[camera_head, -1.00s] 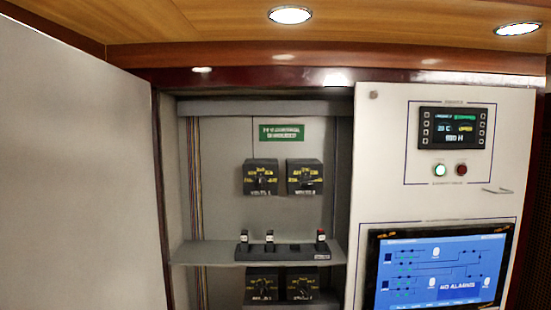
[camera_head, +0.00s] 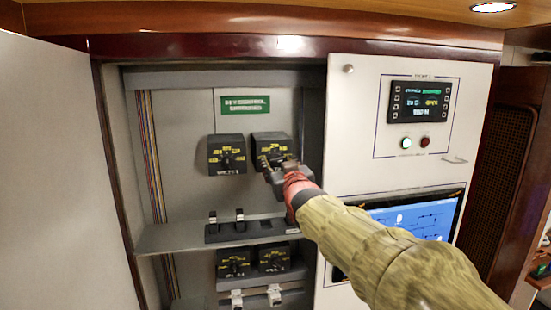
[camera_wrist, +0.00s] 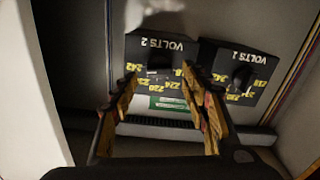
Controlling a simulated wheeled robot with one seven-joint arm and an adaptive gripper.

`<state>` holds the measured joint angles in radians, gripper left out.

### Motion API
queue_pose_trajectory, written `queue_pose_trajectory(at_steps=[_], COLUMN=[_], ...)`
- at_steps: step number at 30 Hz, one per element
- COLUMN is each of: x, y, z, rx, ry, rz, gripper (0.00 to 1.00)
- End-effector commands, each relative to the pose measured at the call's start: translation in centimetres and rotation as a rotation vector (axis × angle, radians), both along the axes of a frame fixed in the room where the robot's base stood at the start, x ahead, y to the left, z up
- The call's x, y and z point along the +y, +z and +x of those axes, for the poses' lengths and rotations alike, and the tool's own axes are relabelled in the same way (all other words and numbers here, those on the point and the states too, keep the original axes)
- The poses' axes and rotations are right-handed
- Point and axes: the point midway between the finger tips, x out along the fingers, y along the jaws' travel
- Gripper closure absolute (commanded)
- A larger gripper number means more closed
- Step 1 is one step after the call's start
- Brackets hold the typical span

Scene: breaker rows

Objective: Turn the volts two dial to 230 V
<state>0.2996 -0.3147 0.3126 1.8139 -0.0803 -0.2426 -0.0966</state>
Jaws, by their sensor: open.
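The volts two dial (camera_head: 271,141) is a black block with yellow markings, on the right of the upper pair in the open cabinet. It also shows upside down in the wrist view (camera_wrist: 140,48), at upper left, with yellow numbers such as 242 and 230. My gripper (camera_head: 274,165) is in front of its lower part and hides some of its face. In the wrist view my gripper (camera_wrist: 160,80) is open, its two orange-brown fingers on either side of the dark knob area. Whether they touch the knob, and where it points, I cannot tell.
A similar dial (camera_head: 227,154) sits close on the left. A grey shelf (camera_head: 165,238) with small switches lies below, and more dials (camera_head: 234,262) are under it. The white panel (camera_head: 350,130) with screens is on the right. The open door (camera_head: 60,150) stands at left.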

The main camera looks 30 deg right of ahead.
Motion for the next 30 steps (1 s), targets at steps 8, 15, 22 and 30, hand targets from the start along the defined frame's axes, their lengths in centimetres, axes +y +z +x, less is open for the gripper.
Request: queue_pose_trajectory(at_steps=[8, 15, 22, 30], x=[-0.7, -0.8, -0.8, -0.8], y=[0.0, 0.0, 0.0, 0.0], z=[2.6, 2.9, 2.8, 2.8], rx=[0.001, 0.0, 0.001, 0.001], ry=[0.0, 0.0, 0.0, 0.0], rz=[-0.001, 0.0, 0.0, 0.0], gripper=[0.54, 0.54, 0.62, 0.78])
